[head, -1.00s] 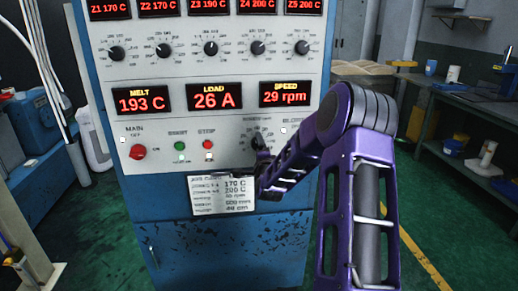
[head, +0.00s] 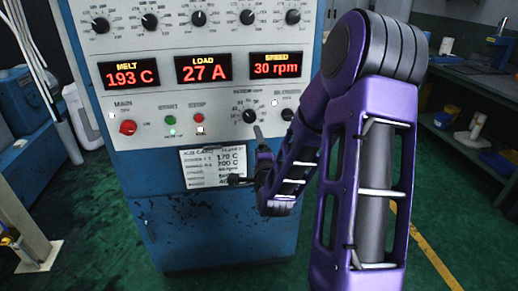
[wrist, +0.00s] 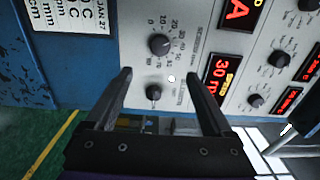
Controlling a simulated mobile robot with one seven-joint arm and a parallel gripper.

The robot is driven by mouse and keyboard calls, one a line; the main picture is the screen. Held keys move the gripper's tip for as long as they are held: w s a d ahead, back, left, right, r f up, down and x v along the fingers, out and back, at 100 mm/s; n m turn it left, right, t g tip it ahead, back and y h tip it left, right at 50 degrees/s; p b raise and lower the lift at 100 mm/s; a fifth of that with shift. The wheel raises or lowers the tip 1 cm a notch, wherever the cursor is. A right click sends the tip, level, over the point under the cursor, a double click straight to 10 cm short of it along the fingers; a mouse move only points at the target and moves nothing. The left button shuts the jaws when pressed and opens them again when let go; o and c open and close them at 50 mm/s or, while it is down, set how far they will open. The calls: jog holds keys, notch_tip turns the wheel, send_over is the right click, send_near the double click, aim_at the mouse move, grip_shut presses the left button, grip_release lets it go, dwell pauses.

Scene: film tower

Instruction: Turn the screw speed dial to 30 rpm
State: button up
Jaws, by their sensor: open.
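The screw speed dial (head: 249,116) is a black knob with a printed scale on the grey panel. It also shows in the wrist view (wrist: 159,44), clear of the fingers. The red SPEED display (head: 277,65) reads 30 rpm. My gripper (head: 247,156) is open and empty, below and in front of the dial in the head view. In the wrist view, its two dark fingers (wrist: 158,75) stand wide apart, with nothing between the tips.
A smaller blower knob (wrist: 153,92) is beside the dial. The MAIN switch (head: 128,127), a green start button (head: 170,120) and a red stop button (head: 199,118) are to the left. A job card (head: 212,165) is below. LOAD reads 27 A.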

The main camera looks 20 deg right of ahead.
jog(key=shift+v, duration=1.25)
